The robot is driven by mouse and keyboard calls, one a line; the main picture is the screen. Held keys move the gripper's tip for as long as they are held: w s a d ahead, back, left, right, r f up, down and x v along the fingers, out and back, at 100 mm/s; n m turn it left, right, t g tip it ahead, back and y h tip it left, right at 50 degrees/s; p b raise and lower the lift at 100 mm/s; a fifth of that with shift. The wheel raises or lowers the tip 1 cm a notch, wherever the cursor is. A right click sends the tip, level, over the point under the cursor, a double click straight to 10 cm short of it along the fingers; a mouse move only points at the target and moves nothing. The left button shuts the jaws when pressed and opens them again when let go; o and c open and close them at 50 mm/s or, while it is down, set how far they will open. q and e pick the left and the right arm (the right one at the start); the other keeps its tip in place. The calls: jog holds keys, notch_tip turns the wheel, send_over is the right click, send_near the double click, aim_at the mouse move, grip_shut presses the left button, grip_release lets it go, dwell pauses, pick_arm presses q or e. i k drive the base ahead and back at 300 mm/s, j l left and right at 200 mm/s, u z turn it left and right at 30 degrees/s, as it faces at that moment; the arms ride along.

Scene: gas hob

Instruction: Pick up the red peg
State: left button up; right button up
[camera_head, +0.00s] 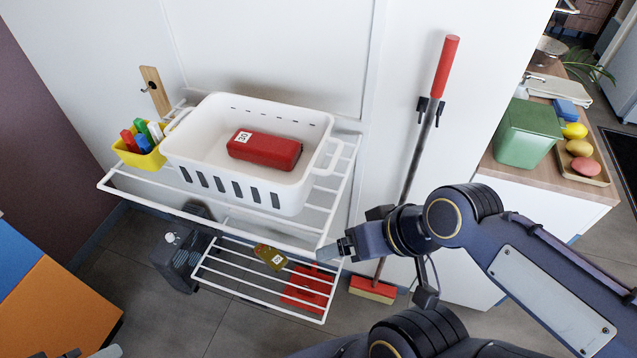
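The red peg (127,139) stands in a small yellow bin (138,159) at the left end of the upper white wire shelf. It leans beside a blue peg (143,143) and a green peg (141,129); its lower part is hidden by the bin. My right gripper (329,252) reaches in from the right, near the shelf's front right corner, well apart from the bin. It is seen side-on, so I cannot tell its opening. Small dark and grey parts at the bottom left edge may be my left gripper (90,353); most of it is cut off.
A white basket (240,192) with a red box (264,149) stands right beside the yellow bin. A wooden piece (155,90) rises behind the bin. A lower wire shelf (222,278) holds a small labelled item (270,257). A red-handled broom (446,65) hangs at right.

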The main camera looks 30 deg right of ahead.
aim_at(129, 138)
jog(key=z, duration=0.55)
jog(key=i+j+z, duration=0.15)
jog(key=j+z, duration=0.15)
jog(key=j, duration=0.15)
jog(key=i+j+z, duration=0.25)
jog(key=j, duration=0.2)
jog(key=j+z, duration=0.3)
jog(key=j, duration=0.2)
